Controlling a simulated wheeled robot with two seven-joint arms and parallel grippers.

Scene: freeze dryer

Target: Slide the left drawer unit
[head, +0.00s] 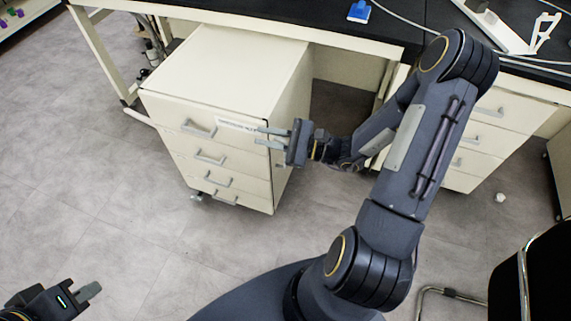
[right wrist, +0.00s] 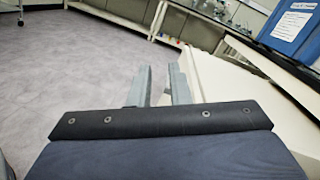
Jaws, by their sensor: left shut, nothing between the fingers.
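The left drawer unit (head: 235,65) is a cream cabinet on casters with several drawers and grey handles. It stands partly out from under the black-topped bench, its front turned toward the lower left. My right gripper (head: 266,137) is at the unit's front right edge, near the top drawer. Its two fingers are apart with nothing seen between them. In the right wrist view the open fingers (right wrist: 160,90) are beside the cream surface of the unit (right wrist: 225,85); I cannot tell whether they touch it. My left gripper (head: 90,291) is shut and empty at the lower left, far from the unit.
The black bench top (head: 290,22) runs above and behind the unit, with a pale leg at the left. Another drawer cabinet (head: 480,150) stands under the bench to the right. A black chair (head: 535,275) is at the lower right. The grey floor (head: 90,190) left of the unit is clear.

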